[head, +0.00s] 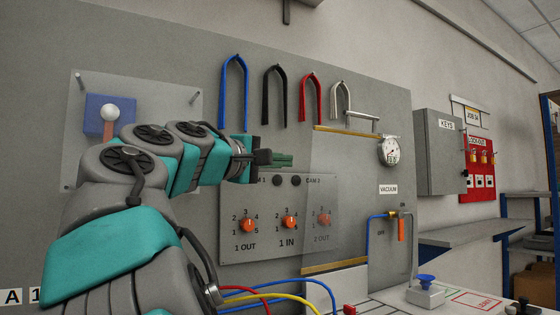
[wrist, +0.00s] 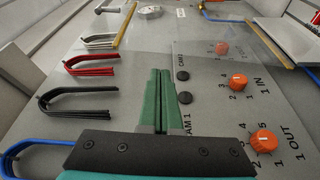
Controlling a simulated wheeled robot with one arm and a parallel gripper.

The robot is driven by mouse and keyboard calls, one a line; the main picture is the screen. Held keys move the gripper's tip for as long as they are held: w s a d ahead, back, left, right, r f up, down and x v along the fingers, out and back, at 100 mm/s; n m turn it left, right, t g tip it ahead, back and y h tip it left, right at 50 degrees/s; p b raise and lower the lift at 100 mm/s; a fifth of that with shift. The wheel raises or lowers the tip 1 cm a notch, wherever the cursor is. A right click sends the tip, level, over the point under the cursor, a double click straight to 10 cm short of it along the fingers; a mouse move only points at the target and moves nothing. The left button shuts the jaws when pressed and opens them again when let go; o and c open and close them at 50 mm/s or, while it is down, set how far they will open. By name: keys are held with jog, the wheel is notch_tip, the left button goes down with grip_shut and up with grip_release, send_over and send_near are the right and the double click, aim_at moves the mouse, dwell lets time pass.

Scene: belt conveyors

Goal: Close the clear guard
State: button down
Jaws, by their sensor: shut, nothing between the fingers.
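The clear guard (head: 345,200) is a see-through sheet between an upper brass rail (head: 345,131) and a lower brass rail (head: 335,265). It covers the faded 2 OUT knob, while the 1 OUT and 1 IN knobs to its left are uncovered. My gripper (head: 284,160) is shut and empty, its green fingers left of the guard's left edge, near the top of the knob panel (head: 262,225). In the wrist view the shut fingers (wrist: 160,75) point up the picture beside two black buttons (wrist: 184,85). I cannot tell whether they touch anything.
Blue, black, red and white hooked pieces (head: 273,92) hang above my gripper. A gauge (head: 390,151) and a vacuum valve with an orange handle (head: 401,229) are to the right. Another clear sheet (head: 160,100) is at the left, around a white-knobbed lever (head: 110,112), partly behind my arm.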

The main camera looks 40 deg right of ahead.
jog(key=x, duration=0.7)
jog(key=shift+d+p, duration=0.35)
